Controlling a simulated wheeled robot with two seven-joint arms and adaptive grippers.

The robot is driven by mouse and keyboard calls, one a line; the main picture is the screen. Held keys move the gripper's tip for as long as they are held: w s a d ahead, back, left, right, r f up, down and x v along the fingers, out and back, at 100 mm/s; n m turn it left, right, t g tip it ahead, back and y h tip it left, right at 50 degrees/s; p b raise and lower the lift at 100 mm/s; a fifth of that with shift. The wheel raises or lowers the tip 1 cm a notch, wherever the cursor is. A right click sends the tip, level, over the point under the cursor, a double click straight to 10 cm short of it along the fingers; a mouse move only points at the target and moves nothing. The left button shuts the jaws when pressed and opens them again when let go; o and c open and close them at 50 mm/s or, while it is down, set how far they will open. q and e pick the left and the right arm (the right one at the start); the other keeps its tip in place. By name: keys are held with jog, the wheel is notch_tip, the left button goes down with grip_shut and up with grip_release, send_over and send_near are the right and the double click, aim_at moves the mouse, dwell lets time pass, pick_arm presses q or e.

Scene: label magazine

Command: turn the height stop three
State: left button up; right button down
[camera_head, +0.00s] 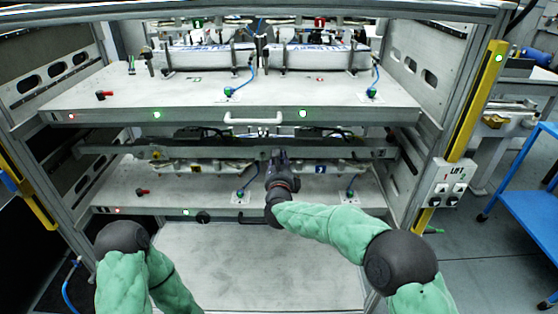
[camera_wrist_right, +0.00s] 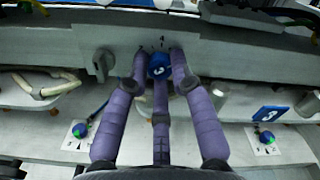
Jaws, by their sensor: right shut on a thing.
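The height stop three is a round blue knob (camera_wrist_right: 158,66) with a pale 3 on it, set on the face of a grey crossbeam (camera_wrist_right: 225,62). Small scale marks and a 4 show just above it. In the right wrist view my right gripper (camera_wrist_right: 160,60) has its purple fingers around this knob, shut on it. In the head view the right gripper (camera_head: 278,158) reaches the beam at its middle and hides the knob. My left arm shows at the lower left; its gripper is out of view.
A shelf (camera_head: 210,98) with a white handle (camera_head: 253,119) lies above the beam. A lower shelf (camera_head: 120,187) carries a red-handled lever (camera_head: 142,191) and green-topped fittings. A grey lug (camera_wrist_right: 103,62) hangs on the beam left of the gripper. A yellow post (camera_head: 474,100) stands at right.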

jog(key=shift+d+f+m, duration=0.15)
jog(key=shift+m, duration=0.35)
jog(key=c, duration=1.1)
grip_release()
jog(key=shift+o, duration=0.2)
jog(key=s, duration=1.2)
